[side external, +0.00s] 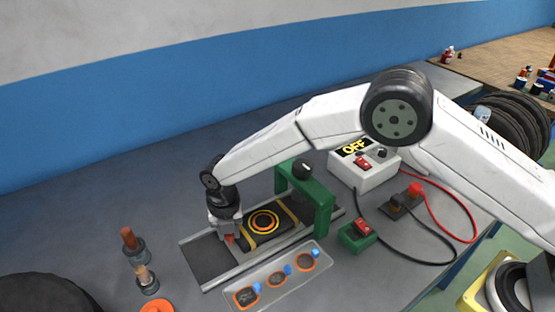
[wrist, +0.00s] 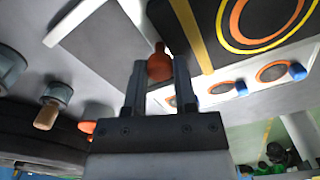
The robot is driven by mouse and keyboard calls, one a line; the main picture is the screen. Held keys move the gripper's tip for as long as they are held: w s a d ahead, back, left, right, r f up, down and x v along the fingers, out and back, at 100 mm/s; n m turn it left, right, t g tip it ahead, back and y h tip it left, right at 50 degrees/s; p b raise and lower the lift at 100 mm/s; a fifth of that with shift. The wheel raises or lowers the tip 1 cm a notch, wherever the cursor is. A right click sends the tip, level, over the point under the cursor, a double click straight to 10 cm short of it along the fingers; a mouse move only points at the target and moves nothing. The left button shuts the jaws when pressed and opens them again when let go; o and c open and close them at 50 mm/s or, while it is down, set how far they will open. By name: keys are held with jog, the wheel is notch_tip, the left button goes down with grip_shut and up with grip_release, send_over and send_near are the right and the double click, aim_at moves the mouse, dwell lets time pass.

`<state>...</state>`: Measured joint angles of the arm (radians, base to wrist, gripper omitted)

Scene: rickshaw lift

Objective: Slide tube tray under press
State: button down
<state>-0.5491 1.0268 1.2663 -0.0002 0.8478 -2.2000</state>
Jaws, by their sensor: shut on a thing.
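The tube tray (side external: 258,240) is a black slab with yellow straps and an orange-and-yellow ringed disc on top. It lies on a grey railed track, its right end close to the green press arch (side external: 318,190); how far it reaches beneath is hard to tell. My gripper (side external: 230,238) is at the tray's left end. In the wrist view my gripper (wrist: 158,72) is shut on the tray's red-orange handle (wrist: 159,62), with the tray (wrist: 207,48) beyond the fingers. The press is not visible in the wrist view.
A clear strip with several orange-ringed patches (side external: 277,279) lies in front of the track. Two small jars (side external: 148,282) stand to the left. A green switch box (side external: 357,236) and a white OFF box (side external: 364,170) with cables are to the right. Bare track (side external: 203,258) is at left.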

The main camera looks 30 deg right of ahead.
aim_at(259, 224)
jog(key=d, duration=0.8)
jog(key=shift+d, duration=0.1)
jog(key=shift+c, duration=2)
grip_release()
jog(key=shift+r, duration=0.15)
notch_tip(259, 224, up, 8)
jog(key=shift+f, duration=0.2)
